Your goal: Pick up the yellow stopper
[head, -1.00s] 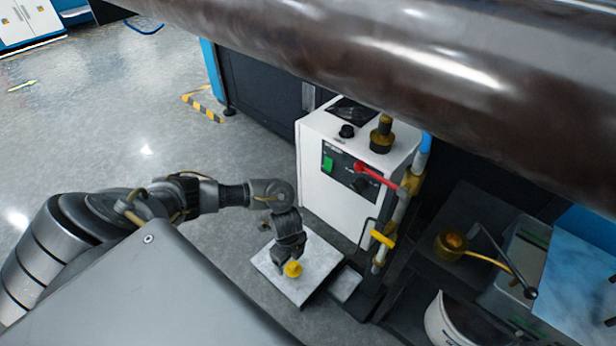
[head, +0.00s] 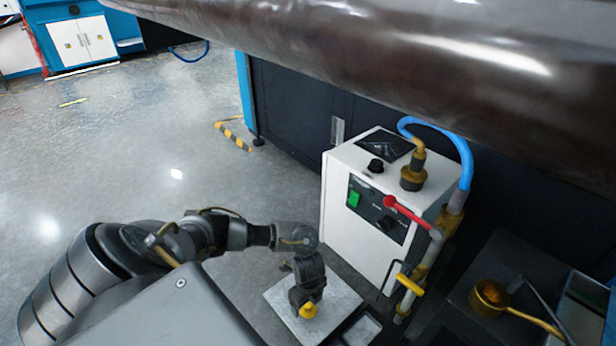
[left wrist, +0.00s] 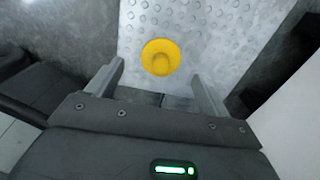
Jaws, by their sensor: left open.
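The yellow stopper (head: 308,310) sits on a light grey studded plate (head: 343,297) low in the head view, partly hidden by my left gripper (head: 303,298). In the left wrist view the round yellow stopper (left wrist: 161,57) stands on the studded plate (left wrist: 205,22), just beyond the gap between the fingertips. My left gripper (left wrist: 156,78) is open and empty, its two fingers spread wider than the stopper. It points down over the plate. My right gripper is not in view.
A white control box (head: 345,215) with a green switch and a red lever (head: 412,212) stands right of the plate. A big dark roller (head: 400,60) crosses above. A brass cup (head: 490,297) is at the lower right. Open floor (head: 130,150) lies to the left.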

